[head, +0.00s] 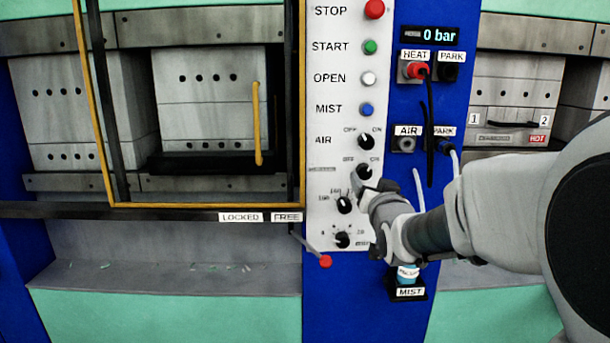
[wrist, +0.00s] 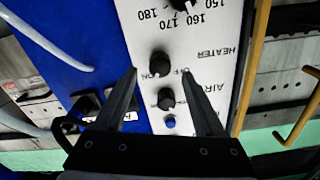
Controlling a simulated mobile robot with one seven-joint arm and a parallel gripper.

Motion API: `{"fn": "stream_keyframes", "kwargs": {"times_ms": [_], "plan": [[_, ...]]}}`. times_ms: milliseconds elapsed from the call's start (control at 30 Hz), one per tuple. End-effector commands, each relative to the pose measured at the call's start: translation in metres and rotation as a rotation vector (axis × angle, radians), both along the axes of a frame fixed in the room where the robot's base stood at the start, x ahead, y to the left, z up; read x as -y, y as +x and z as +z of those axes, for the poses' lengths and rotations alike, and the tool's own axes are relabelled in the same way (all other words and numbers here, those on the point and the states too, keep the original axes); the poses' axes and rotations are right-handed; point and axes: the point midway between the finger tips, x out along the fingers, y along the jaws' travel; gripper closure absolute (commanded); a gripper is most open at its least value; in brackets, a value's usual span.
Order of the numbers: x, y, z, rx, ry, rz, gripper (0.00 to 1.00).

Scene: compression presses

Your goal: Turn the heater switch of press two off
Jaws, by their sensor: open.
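The heater switch (head: 364,171) is a black rotary knob on the white control panel (head: 322,205), below the AIR knob (head: 366,141). It has OFF at its left and ON at its right in the head view; which one its pointer faces is too small to tell. In the wrist view the panel appears turned over, and the heater switch (wrist: 160,66) sits beside the word HEATER. My gripper (wrist: 159,71) is open, with one finger on each side of that knob in the picture. Whether the fingers touch it cannot be told. My gripper (head: 362,186) partly covers the panel's right edge in the head view.
Temperature (head: 344,205) and lower dials (head: 342,240) sit below the switch. A red-tipped lever (head: 325,261) projects near the panel's bottom. Cables (head: 430,130) hang right of the panel. A yellow-framed guard (head: 108,110) stands left. A MIST bottle (head: 407,275) sits below my gripper.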

Motion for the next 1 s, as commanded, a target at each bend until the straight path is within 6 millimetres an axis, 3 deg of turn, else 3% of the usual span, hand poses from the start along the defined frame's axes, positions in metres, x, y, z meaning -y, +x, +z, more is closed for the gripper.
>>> {"fn": "stream_keyframes", "kwargs": {"times_ms": [100,300,700,1000], "plan": [[0.001,0.02,-0.001,-0.001,0.0,0.0,0.29],[0.002,0.04,0.0,0.0,0.0,0.0,0.29],[0.002,0.046,0.0,0.0,0.0,0.0,0.29],[0.002,0.046,0.0,0.0,0.0,0.0,0.81]]}}
